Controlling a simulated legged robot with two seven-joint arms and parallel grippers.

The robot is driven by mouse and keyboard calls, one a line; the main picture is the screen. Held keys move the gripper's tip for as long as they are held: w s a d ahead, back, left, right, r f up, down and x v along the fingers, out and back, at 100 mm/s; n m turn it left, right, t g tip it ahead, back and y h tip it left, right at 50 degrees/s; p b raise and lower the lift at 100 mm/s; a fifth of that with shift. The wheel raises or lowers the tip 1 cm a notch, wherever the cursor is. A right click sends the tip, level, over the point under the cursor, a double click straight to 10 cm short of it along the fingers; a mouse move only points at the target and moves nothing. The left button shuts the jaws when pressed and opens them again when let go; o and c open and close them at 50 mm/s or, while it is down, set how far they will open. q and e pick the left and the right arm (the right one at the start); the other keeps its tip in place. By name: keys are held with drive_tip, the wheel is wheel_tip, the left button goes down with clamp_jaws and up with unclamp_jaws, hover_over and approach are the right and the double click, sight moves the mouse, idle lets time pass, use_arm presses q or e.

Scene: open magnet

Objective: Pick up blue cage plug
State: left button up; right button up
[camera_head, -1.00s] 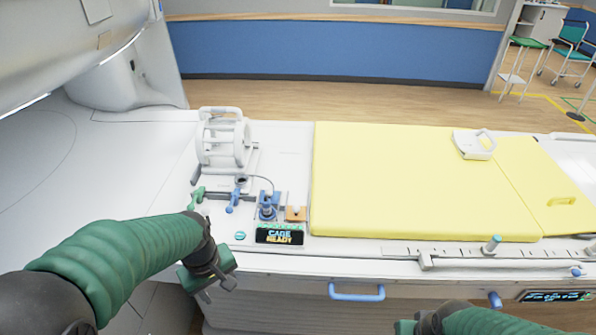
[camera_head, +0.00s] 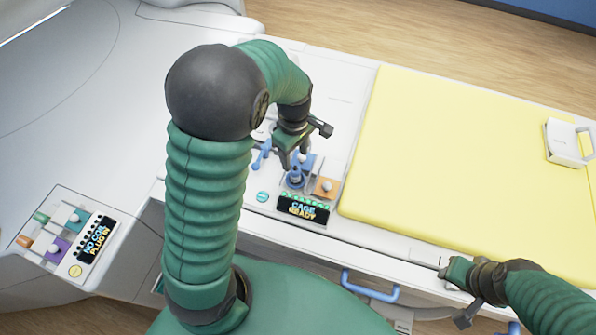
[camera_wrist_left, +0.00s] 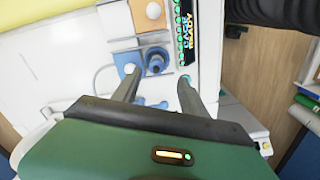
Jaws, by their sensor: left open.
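The blue cage plug (camera_head: 296,178) stands upright on the white console next to the "CAGE READY" display (camera_head: 303,208). In the left wrist view the plug (camera_wrist_left: 155,62) shows just beyond the fingertips, roughly between them. My left gripper (camera_head: 293,162) is open and empty, just behind the plug in the head view; its fingers (camera_wrist_left: 158,86) also show apart in the left wrist view. I see no contact with the plug. My right gripper (camera_head: 464,298) is by the front edge of the bed; its jaws are not clear.
A blue block with a white knob (camera_wrist_left: 127,66) sits right beside the plug. An orange block (camera_head: 326,187) is to its right. A blue lever (camera_head: 262,154) is to its left. The yellow mattress (camera_head: 450,170) lies to the right. My left arm hides the white cage.

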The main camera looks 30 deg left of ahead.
sight(296, 169)
use_arm(q)
drive_tip(key=f, duration=0.3)
drive_tip(key=f+p, duration=0.1)
drive_tip(key=f, duration=0.6)
drive_tip(key=shift+w+a, duration=0.2)
drive_tip(key=shift+w, duration=0.2)
clamp_jaws()
